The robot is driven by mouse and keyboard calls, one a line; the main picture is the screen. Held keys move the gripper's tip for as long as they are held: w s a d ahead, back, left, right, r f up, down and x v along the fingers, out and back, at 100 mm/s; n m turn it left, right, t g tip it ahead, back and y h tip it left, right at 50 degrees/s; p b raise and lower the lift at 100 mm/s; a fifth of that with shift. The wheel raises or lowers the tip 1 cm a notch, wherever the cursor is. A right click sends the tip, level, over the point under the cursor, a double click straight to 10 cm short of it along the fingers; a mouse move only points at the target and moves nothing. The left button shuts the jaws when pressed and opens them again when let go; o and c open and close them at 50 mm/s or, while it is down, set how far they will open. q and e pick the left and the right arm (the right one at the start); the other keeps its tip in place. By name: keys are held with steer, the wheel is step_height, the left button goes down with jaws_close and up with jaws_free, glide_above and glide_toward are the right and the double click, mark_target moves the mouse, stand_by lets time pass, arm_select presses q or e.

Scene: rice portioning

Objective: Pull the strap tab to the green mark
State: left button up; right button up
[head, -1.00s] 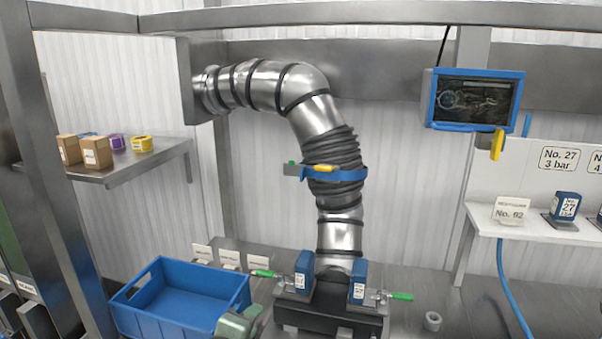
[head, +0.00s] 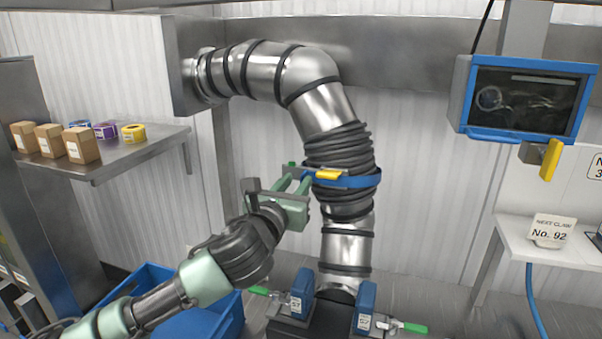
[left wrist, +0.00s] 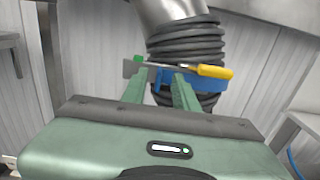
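A blue strap (head: 365,181) goes around the black ribbed sleeve (head: 340,150) on the steel pipe. Its yellow tab (head: 328,175) lies at the front of the sleeve; it also shows in the left wrist view (left wrist: 214,71). The green mark (head: 291,165) is at the left end of a thin metal bar beside the tab, and also shows in the left wrist view (left wrist: 138,58). My left gripper (head: 294,181) is open, its green fingers apart and empty, just in front of the bar. In the left wrist view the fingertips (left wrist: 160,77) are left of the tab. Contact is unclear. My right gripper is not in view.
A blue crate (head: 232,318) stands below my left arm. Blue-capped clamps with green handles (head: 410,328) sit at the pipe's foot. A screen (head: 525,100) hangs at right, and a shelf with boxes (head: 130,152) is at left. Space right of the sleeve is clear.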

mark_target(302, 177)
arm_select(q)
steer(key=x, duration=0.3)
steer(key=shift+f, duration=0.15)
steer(key=shift+w+d, duration=0.15)
steer(key=shift+w, duration=0.3)
steer(key=shift+s, duration=0.1)
steer(key=shift+c, duration=0.6)
steer(key=c, duration=0.5)
jaws_close()
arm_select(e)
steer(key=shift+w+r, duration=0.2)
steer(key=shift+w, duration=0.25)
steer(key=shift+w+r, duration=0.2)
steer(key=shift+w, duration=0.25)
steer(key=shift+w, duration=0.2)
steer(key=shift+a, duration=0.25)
